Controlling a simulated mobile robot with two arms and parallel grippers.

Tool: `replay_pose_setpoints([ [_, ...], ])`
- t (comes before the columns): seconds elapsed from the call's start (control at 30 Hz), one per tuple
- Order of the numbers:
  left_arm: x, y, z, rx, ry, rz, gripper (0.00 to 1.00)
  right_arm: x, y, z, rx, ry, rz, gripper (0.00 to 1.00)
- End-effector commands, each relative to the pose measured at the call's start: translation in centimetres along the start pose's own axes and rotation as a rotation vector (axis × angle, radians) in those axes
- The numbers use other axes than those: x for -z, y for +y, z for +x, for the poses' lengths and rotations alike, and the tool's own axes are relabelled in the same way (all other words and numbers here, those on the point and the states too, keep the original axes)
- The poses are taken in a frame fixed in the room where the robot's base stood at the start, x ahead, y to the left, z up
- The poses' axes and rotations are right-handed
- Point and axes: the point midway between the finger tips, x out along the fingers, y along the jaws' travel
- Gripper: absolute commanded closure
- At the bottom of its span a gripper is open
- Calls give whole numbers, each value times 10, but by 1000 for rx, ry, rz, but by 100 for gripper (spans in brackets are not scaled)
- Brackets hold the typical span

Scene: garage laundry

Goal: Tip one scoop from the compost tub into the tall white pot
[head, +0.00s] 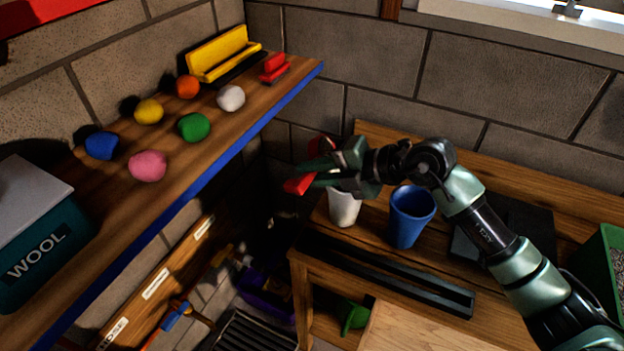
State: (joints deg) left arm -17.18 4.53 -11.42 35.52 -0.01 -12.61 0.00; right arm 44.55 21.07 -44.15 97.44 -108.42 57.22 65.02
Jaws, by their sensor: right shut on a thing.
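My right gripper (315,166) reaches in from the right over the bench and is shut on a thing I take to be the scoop. Red parts show at its tips, but the scoop's shape and any load are hard to make out. The white pot (345,210) stands on the bench just below this gripper, its rim and upper part mostly hidden by the gripper. A green tub (608,250) with grainy grey contents, apparently the compost tub, is cut off at the right edge. My left gripper is not in view.
A blue cup (410,218) stands close to the right of the white pot. A dark slotted strip (385,275) lies along the bench front. The left shelf (215,140) holds several coloured balls and a teal WOOL box (45,255). A dark gap separates shelf and bench.

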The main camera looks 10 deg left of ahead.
Motion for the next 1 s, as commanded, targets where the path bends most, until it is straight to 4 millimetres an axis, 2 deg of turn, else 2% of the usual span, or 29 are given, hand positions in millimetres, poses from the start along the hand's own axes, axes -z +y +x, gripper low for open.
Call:
replay_pose_setpoints([
  [0.03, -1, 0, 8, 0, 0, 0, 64, 0, -5, 1, -18, -1, 0, 100],
  [0.4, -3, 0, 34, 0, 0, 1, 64, 0, -4, -4, -142, 0, -1, 100],
  [1.0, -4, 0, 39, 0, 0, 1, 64, 0, -1, -7, -180, -2, -2, 100],
])
